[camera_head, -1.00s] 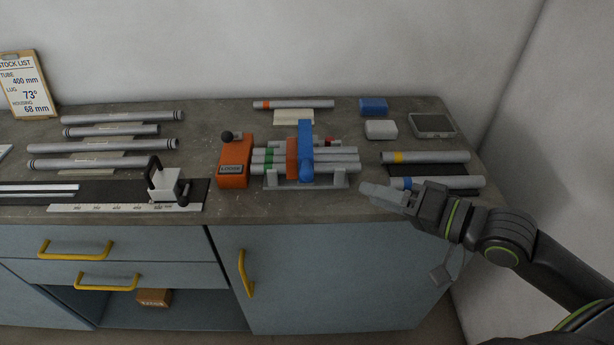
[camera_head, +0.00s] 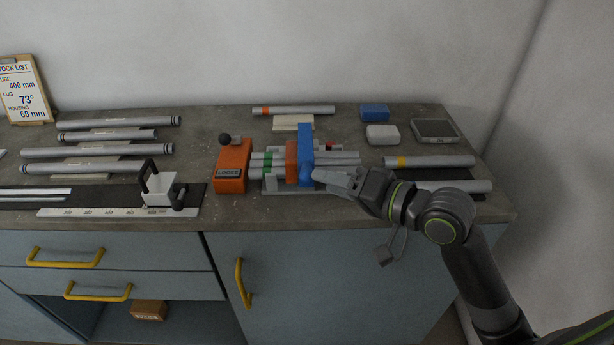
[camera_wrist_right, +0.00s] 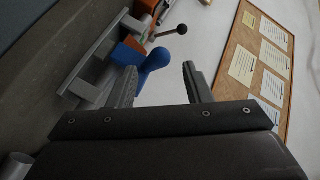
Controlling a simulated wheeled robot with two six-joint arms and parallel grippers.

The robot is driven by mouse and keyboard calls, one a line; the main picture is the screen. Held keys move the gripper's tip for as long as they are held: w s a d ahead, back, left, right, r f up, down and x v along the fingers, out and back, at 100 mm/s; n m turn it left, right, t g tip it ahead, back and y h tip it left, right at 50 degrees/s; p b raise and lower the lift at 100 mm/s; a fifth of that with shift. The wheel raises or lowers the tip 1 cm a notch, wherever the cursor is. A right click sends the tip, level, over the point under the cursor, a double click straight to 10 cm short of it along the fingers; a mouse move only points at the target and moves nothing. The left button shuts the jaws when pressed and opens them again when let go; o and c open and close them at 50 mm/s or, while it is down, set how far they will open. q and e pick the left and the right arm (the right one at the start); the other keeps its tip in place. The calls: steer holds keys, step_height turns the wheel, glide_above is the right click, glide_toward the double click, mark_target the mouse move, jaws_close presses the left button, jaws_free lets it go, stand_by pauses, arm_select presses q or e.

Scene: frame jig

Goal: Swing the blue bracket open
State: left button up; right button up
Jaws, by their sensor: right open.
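The blue bracket (camera_head: 305,146) lies across the metal tubes in the jig (camera_head: 270,188), beside an orange clamp piece (camera_head: 291,163). My right gripper (camera_head: 322,177) is at the bracket's near end, coming from the right. In the right wrist view, the rounded blue end (camera_wrist_right: 156,60) appears just ahead of the open fingers (camera_wrist_right: 160,80), closer to the left finger and partly hidden by it. I cannot tell whether a finger touches it. The fingers hold nothing. My left gripper is not in view.
An orange block with a black knob (camera_head: 232,166) stands left of the jig. A white-and-black clamp (camera_head: 160,188) sits on a ruled rail. Loose tubes (camera_head: 430,161) lie to the right, partly behind my arm. Blue (camera_head: 374,112) and white (camera_head: 382,134) blocks sit behind.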

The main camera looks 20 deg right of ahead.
mark_target(307, 175)
steer(key=shift+x, duration=3)
jaws_close()
